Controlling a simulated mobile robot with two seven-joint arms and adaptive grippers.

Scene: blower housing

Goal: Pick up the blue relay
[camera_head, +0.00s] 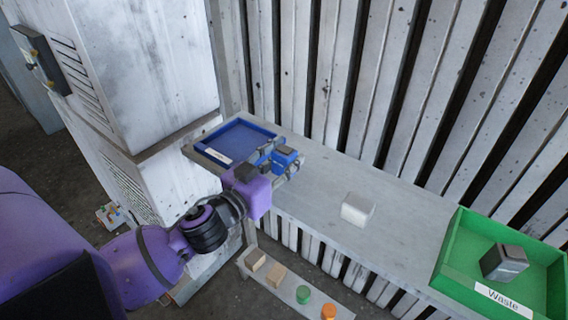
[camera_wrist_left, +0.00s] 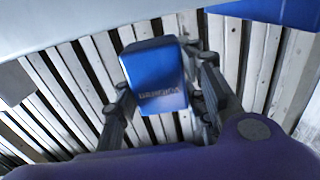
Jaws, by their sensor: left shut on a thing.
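The blue relay (camera_head: 284,157) is a small blue block with printed lettering on one face. My left gripper (camera_head: 276,163) has its fingers on either side of it and is shut on it. In the left wrist view the relay (camera_wrist_left: 154,77) is between the two dark fingers of my left gripper (camera_wrist_left: 163,105), slightly tilted. In the head view it appears over or near the shelf's front edge, right of the blue tray; I cannot tell whether it touches the shelf. My right gripper is not in view.
A blue tray (camera_head: 250,128) with a label stands on the grey shelf (camera_head: 330,176). A white block (camera_head: 357,209) sits mid-shelf. A green Waste tray (camera_head: 448,262) holds a dark grey block (camera_head: 503,263). A lower ledge (camera_head: 289,287) bears several small pieces. A slatted wall stands behind.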

